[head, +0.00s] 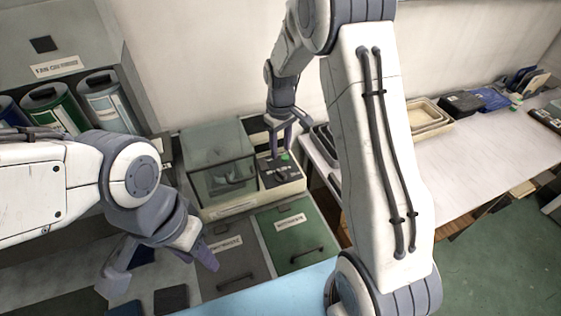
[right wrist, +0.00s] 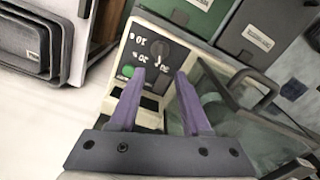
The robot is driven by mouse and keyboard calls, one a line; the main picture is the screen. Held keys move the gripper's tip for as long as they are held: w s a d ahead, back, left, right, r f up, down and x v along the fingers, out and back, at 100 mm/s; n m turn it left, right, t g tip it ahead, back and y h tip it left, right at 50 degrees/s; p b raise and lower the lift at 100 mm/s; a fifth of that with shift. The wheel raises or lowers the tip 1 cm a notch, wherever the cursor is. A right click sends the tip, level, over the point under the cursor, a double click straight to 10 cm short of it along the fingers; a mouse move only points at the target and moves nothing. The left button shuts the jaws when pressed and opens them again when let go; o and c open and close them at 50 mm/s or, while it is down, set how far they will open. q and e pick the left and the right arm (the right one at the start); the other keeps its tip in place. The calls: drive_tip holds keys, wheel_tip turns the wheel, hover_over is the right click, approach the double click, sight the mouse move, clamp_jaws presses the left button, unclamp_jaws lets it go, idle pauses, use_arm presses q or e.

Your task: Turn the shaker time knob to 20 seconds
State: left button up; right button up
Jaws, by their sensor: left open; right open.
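The shaker is a cream machine (head: 290,187) with a clear lid (head: 213,150) and a dark control panel (head: 270,167). The panel also shows in the right wrist view (right wrist: 148,32), upside down, with white numbers and a green button (right wrist: 127,71). A dark round knob (right wrist: 163,51) sits among the numbers; I cannot tell which number it points to. My right gripper (head: 279,150) is open above the panel. In the right wrist view its purple fingers (right wrist: 160,73) are apart, below the knob and empty. My left gripper (head: 160,268) is open and empty, low at the left, away from the shaker.
Grey (head: 232,265) and green (head: 292,237) handled panels lie before the shaker. Lidded canisters (head: 104,104) stand at the left. A white bench (head: 480,150) at the right carries beige trays (head: 428,118) and dark items. A pale blue surface (head: 265,295) lies at the front.

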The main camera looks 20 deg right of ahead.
sight(281, 172)
wheel_tip(281, 172, down, 9)
drive_tip(key=p, duration=0.2)
drive_tip(key=shift+f+p, duration=0.1)
drive_tip(key=shift+p, duration=0.3)
drive_tip(key=shift+f, duration=0.6)
clamp_jaws()
